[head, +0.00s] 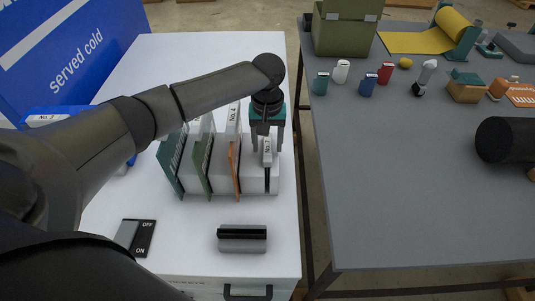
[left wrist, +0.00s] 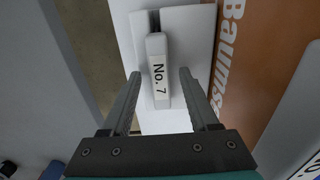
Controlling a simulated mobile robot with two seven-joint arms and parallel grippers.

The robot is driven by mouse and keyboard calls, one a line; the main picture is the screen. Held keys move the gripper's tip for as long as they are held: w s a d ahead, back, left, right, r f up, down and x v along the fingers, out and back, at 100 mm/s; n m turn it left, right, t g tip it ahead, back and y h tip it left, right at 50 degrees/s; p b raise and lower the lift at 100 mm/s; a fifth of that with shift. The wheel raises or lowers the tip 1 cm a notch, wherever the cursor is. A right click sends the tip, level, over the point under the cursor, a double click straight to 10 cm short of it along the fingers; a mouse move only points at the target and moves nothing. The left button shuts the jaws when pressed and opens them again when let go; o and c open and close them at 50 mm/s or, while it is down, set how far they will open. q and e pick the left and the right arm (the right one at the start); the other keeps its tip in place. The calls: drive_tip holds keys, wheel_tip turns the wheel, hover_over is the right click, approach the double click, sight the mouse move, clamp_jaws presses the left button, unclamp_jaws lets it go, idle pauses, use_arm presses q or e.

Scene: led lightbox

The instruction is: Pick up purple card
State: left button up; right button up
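No purple surface shows in either view. A rack (head: 254,183) on the white cabinet holds upright cards: a teal one (head: 172,165), a green one (head: 201,160) and an orange one (head: 234,168). At its right end is a white tab marked No. 7 (head: 267,150) above a dark slot; any card there is edge-on and its colour cannot be told. My left gripper (head: 266,145) is open over this tab. In the left wrist view, the tab (left wrist: 159,75) lies between the spread fingers of my left gripper (left wrist: 158,78). My right gripper is not in view.
A black ON/OFF switch (head: 145,237) and a grey slotted block (head: 242,239) are at the cabinet's front. A blue "served cold" panel (head: 60,60) stands at the back left. A grey table (head: 400,190) with several small items is to the right, across a gap.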

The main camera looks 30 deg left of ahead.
use_arm(q)
clamp_jaws()
idle(0.3)
drive_tip(key=shift+r, duration=0.1)
wheel_tip(320, 180, up, 20)
drive_tip(key=p, duration=0.2)
drive_tip(key=shift+p, duration=0.4)
drive_tip(key=c, duration=0.6)
unclamp_jaws()
clamp_jaws()
